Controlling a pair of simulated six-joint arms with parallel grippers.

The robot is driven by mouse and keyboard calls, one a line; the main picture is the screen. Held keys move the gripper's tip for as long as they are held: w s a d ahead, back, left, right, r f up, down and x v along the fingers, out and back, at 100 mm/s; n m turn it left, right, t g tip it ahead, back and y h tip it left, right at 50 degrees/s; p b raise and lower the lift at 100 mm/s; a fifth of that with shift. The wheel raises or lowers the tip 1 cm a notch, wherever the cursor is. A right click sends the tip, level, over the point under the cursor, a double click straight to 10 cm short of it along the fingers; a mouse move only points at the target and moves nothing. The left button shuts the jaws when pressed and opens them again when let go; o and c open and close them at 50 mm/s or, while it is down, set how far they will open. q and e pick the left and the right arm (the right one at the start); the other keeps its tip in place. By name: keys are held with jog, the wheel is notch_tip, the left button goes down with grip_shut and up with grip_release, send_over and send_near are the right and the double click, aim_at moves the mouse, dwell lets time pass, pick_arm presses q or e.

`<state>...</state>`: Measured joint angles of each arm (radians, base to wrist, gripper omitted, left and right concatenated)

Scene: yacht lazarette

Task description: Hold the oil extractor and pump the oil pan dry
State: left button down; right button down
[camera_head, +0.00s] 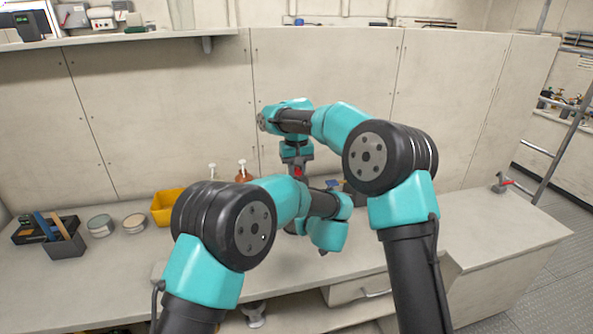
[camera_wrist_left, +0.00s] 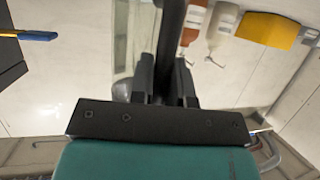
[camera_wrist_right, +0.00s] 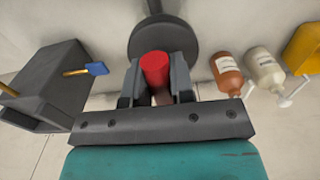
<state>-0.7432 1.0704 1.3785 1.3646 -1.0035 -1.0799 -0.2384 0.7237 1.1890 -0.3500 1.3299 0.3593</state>
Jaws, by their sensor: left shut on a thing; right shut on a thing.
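The oil extractor's red handle (camera_wrist_right: 155,68) shows between the jaws of my right gripper (camera_wrist_right: 156,85), which is shut on it. A dark rod and a round dark disc (camera_wrist_right: 163,38) show beyond it. In the head view my right gripper (camera_head: 297,163) points down over the bench, with the red handle (camera_head: 298,173) at its tips. My left gripper (camera_wrist_left: 176,80) is shut on a dark upright tube (camera_wrist_left: 173,38), seemingly part of the extractor. In the head view the left gripper and most of the extractor are hidden behind my left arm. I cannot make out the oil pan.
Two pump bottles, one white (camera_head: 212,173) and one brown (camera_head: 243,173), stand at the back wall. A yellow bin (camera_head: 164,208), two round tins (camera_head: 100,225) and a dark tool box (camera_head: 65,246) stand left. The bench (camera_head: 455,228) is mostly clear at right.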

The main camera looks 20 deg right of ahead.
jog(key=shift+r, duration=3.35)
jog(key=shift+f, duration=3.15)
jog(key=shift+r, duration=0.1)
